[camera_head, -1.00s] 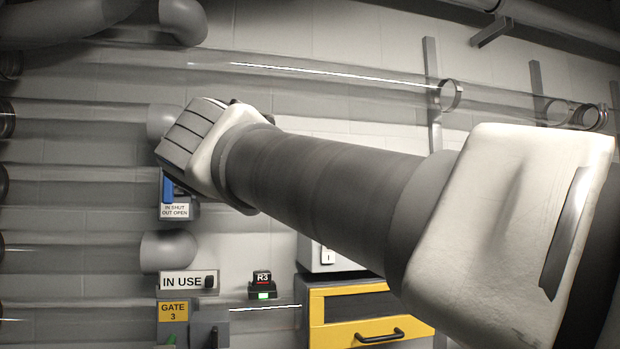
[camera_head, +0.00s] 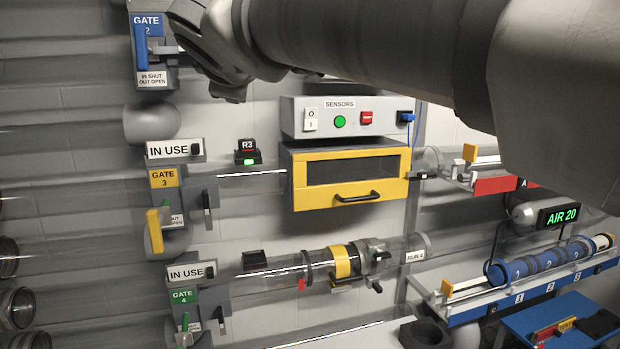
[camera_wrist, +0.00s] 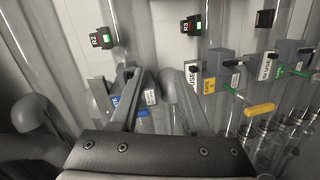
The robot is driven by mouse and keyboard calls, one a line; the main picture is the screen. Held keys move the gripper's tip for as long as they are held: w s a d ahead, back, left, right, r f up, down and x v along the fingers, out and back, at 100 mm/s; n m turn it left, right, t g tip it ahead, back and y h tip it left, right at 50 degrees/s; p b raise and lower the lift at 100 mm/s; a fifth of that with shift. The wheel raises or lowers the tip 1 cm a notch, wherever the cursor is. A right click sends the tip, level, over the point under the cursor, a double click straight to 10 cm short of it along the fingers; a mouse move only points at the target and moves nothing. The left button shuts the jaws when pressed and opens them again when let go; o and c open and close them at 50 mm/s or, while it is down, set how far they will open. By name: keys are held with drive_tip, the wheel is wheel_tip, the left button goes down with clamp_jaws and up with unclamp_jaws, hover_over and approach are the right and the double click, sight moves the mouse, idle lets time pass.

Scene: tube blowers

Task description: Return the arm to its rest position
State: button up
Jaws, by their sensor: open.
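My arm (camera_head: 380,40) stretches across the top of the head view from the upper right. Its wrist end, at the upper left, covers part of the wall near the blue gate 2 plate (camera_head: 147,27). My gripper (camera_wrist: 150,88) shows in the wrist view with its two fingers apart and nothing between them. Beyond the fingers are the blue gate 2 handle (camera_wrist: 143,113) and clear tubes, and I cannot tell how near they are. The fingertips are not clear in the head view.
A yellow-fronted box (camera_head: 350,180) and a sensors panel (camera_head: 348,118) stand below my arm. The yellow gate 3 handle (camera_head: 154,230) juts out at left. A rack of blue carriers (camera_head: 545,262) and a blue table (camera_head: 570,318) are at lower right.

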drive_tip(key=s+d+f+m+g+h+p, duration=0.1)
drive_tip(key=s+d+f+m+g+h, duration=0.25)
drive_tip(key=d+f, duration=0.5)
drive_tip(key=s+d+f+m+g+h+p, duration=0.15)
drive_tip(key=s+d+f+m, duration=0.25)
drive_tip(key=d+f+m, duration=0.45)
drive_tip(key=s+d+f+m+g+y+p, duration=0.1)
drive_tip(key=s+d+f+m+g, duration=0.3)
drive_tip(key=s+f, duration=0.9)
drive_tip(key=d+m+p, duration=0.1)
drive_tip(key=d+m, duration=0.1)
drive_tip(key=d, duration=0.1)
drive_tip(key=shift+d+g+y, duration=0.15)
drive_tip(key=shift+g+y, duration=0.25)
drive_tip(key=shift+c, duration=0.3)
